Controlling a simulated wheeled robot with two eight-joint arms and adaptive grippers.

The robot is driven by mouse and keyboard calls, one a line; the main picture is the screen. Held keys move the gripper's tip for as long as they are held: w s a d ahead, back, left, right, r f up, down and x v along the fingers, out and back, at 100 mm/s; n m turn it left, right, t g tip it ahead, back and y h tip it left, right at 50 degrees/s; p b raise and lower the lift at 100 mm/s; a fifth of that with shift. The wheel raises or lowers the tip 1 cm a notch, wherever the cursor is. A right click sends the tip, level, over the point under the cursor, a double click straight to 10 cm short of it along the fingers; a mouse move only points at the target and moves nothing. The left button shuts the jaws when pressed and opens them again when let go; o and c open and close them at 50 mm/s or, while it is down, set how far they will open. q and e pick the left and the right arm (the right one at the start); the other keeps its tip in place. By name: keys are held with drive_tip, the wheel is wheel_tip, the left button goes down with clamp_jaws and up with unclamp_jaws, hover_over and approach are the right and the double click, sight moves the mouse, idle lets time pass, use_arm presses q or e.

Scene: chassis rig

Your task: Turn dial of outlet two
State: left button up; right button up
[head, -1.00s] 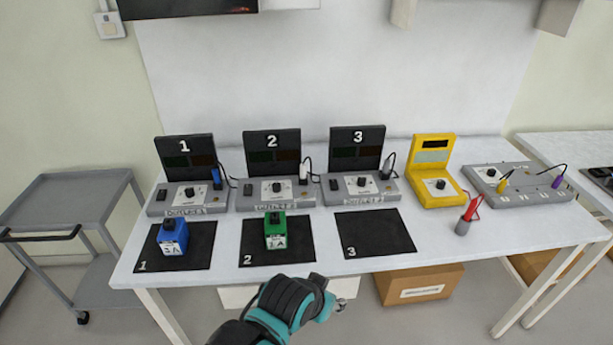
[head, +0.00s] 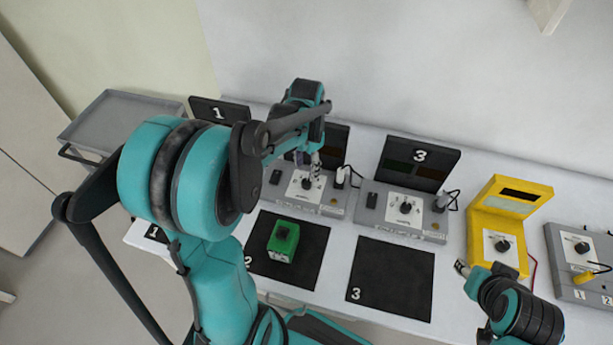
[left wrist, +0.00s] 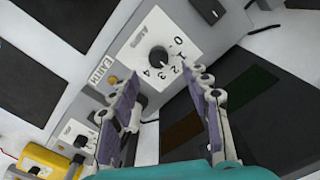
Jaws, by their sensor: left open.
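Outlet two (head: 328,200) is a grey unit with a dark upright panel, partly hidden behind my left arm. Its black round dial (left wrist: 158,57) sits on a white plate marked 0 to 4 in the left wrist view. The dial's pointer is too small to read. My left gripper (left wrist: 164,76) is open, its two purple-padded fingers apart and pointing toward the dial, with nothing between them. In the head view the left gripper (head: 315,164) is just above that dial; contact cannot be told. My right gripper (head: 464,268) is by the table's front edge, its jaws unclear.
A green block (head: 284,240) stands on mat 2 (head: 312,257). Mat 3 (head: 392,290) is empty. Outlet three (head: 405,212) and a yellow device (head: 497,230) stand to the right. A white plug with a cable (head: 341,176) is close to the right of the dial. Outlet one is mostly hidden.

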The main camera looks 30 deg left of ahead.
sight(306, 182)
use_arm(q)
wheel_tip(306, 182, down, 6)
drive_tip(key=shift+s+f+b, duration=0.1)
drive_tip(key=shift+f+b, duration=0.15)
drive_tip(key=shift+b, duration=0.8)
drive_tip(key=shift+c, duration=0.4)
clamp_jaws()
